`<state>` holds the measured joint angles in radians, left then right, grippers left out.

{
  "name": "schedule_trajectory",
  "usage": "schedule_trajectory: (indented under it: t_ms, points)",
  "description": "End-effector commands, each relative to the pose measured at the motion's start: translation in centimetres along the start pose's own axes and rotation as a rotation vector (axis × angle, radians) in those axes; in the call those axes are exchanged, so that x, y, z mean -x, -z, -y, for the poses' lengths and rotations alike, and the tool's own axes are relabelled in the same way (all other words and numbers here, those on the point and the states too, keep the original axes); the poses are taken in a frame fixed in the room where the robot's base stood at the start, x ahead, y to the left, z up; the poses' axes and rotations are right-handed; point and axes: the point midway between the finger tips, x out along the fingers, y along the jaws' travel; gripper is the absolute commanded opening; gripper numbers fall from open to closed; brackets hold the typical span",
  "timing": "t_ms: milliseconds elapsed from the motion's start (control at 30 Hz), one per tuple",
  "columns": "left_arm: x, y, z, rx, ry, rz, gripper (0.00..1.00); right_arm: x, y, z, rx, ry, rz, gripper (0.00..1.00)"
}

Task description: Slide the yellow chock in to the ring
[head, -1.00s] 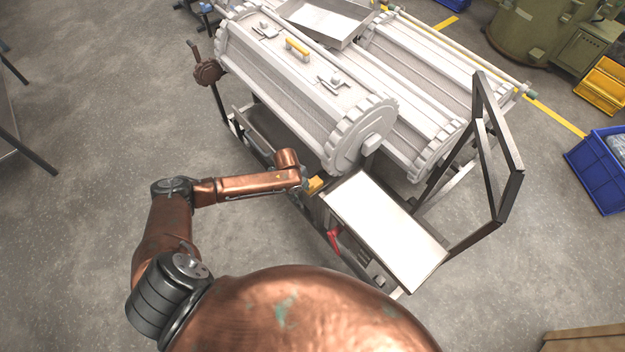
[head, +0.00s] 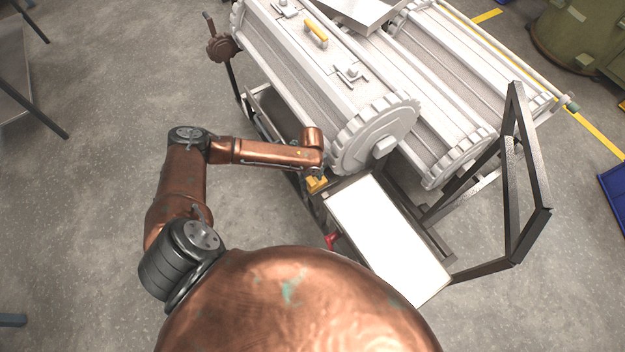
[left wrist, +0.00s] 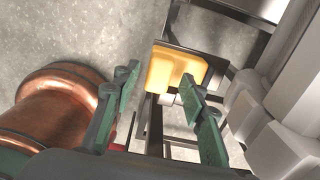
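The yellow chock (head: 317,184) sits on the dark frame of the barrel stand, beside the white panel. In the left wrist view the chock (left wrist: 172,68) is a yellow block with a step, just beyond my fingertips. My left gripper (left wrist: 160,80) is open, its two green fingers apart, with the right finger's tip overlapping the chock's lower edge in the picture. Whether it touches the chock I cannot tell. In the head view my left gripper (head: 316,173) is mostly hidden under its own wrist. I cannot make out the ring for certain. My right gripper is out of view.
A white plating barrel (head: 335,75) with a toothed end lies just behind the chock, close to my left wrist. A white panel (head: 385,235) and a dark upright frame (head: 512,180) stand to the right. Open floor (head: 100,180) lies left.

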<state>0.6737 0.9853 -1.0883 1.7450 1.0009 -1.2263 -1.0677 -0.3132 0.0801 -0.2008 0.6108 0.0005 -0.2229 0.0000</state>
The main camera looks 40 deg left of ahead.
Motion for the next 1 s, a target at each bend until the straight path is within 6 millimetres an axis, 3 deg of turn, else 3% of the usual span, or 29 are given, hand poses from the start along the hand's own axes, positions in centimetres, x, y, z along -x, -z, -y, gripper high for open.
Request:
schedule_trajectory:
  t_ms: [133, 467, 1000]
  points:
    - [-1.5, -0.1, -0.1, 0.003, 0.0, 0.0, 0.39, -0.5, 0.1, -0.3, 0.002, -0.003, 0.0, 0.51]
    - [-1.8, -0.2, -0.2, 0.005, 0.001, 0.001, 0.39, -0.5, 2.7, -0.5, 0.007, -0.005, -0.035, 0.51]
    - [-1.8, -0.2, -0.2, 0.005, 0.001, 0.001, 0.03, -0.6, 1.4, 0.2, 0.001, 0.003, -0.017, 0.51]
